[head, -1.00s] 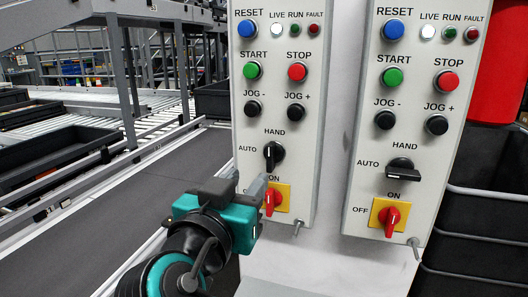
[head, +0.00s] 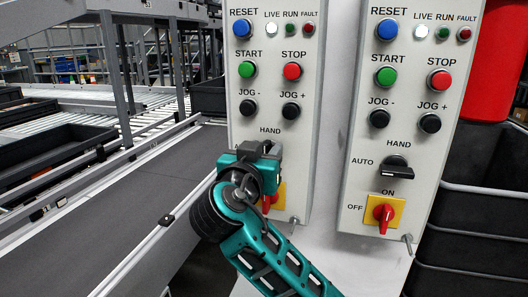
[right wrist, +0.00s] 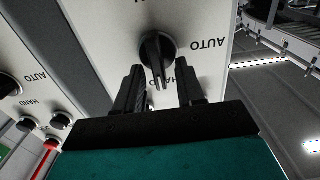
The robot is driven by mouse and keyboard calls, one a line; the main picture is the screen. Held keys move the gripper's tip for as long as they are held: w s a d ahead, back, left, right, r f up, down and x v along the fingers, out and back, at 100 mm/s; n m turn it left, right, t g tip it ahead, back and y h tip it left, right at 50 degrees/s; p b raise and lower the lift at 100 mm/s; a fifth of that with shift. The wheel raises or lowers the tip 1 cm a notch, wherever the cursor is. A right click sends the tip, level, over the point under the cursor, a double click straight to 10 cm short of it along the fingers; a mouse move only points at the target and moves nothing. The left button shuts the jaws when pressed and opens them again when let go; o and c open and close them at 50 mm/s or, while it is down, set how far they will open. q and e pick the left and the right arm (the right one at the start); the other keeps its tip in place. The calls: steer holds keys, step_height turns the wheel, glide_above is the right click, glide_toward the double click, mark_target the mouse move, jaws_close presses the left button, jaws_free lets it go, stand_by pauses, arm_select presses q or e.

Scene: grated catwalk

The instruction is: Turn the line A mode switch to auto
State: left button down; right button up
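Two white control panels stand side by side, a left panel (head: 240,130) and a right panel (head: 348,200); no line name is readable on either. My right gripper (head: 270,150) is at the left panel's mode switch and hides it in the head view. In the right wrist view this black switch (right wrist: 157,48) shows with its handle toward HAND, and AUTO is to one side. The gripper's fingers (right wrist: 160,72) are open, one on each side of the handle's end; contact is unclear. The right panel's mode switch (head: 397,168) is free. My left gripper is out of view.
A red ON/OFF switch (head: 383,214) sits under the right panel's mode switch; the left panel's is partly behind my right gripper. Push buttons sit above. A conveyor (head: 130,200) runs at the left, and black bins (head: 470,210) stand at the right.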

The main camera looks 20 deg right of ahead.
jaws_close()
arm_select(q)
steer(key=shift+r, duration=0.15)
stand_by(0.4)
arm_select(e)
steer(key=shift+a+r+n+p, duration=0.1)
steer(key=shift+n+p, duration=0.55)
steer(key=shift+n, duration=0.15)
arm_select(q)
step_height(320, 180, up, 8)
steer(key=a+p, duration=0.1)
steer(key=p, duration=0.7)
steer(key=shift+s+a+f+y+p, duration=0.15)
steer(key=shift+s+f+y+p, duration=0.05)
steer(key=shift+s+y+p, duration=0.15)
arm_select(e)
steer(key=shift+w+a+f+n, duration=0.15)
steer(key=shift+f+n, duration=0.1)
steer(key=shift+n, duration=2.45)
steer(key=shift+w+a+f+n, duration=0.15)
steer(key=shift+f+n, duration=0.1)
steer(key=shift+n, duration=2.45)
steer(key=shift+w+a+f+n, duration=0.15)
steer(key=shift+f+n, duration=0.1)
steer(key=shift+n, duration=2.45)
